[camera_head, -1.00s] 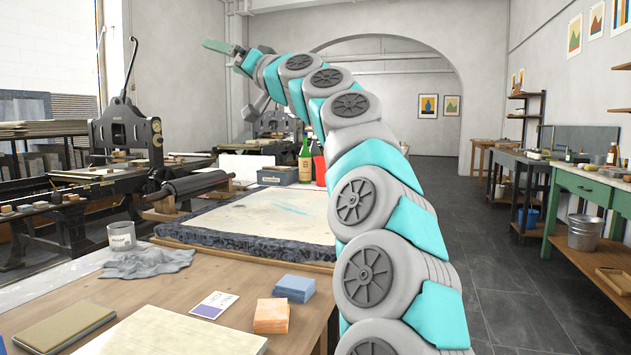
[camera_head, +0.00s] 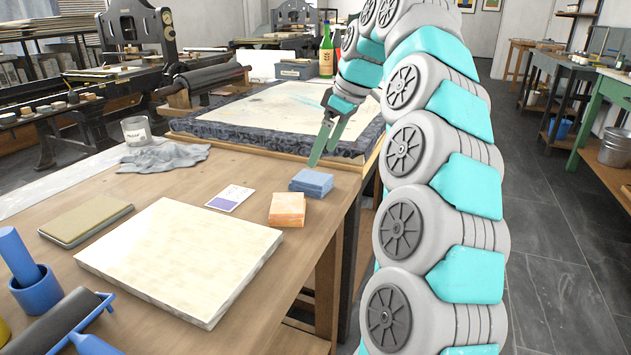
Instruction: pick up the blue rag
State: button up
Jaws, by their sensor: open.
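The blue rag (camera_head: 311,183) is a folded, stacked square of cloth on the wooden table near its right edge. An orange folded rag (camera_head: 287,209) lies just in front of it and slightly left. My gripper (camera_head: 322,160) points down with its green fingers just above the blue rag's upper right part. The jaws are open and hold nothing. I cannot tell whether a fingertip touches the cloth.
A printing stone (camera_head: 272,118) lies behind the rags. A card (camera_head: 230,199), a pale slab (camera_head: 180,258), a grey crumpled cloth (camera_head: 163,156) and a cup (camera_head: 136,131) are to the left. A blue-handled roller (camera_head: 70,318) lies front left. Bare wood surrounds the rags.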

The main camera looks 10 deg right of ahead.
aim_at(310, 176)
jog(key=shift+a+x, duration=0.15)
jog(key=shift+x, duration=1.65)
jog(key=shift+a+x, duration=0.1)
jog(key=shift+x, duration=1.65)
jog(key=shift+s+r, duration=0.1)
jog(key=c, duration=1.2)
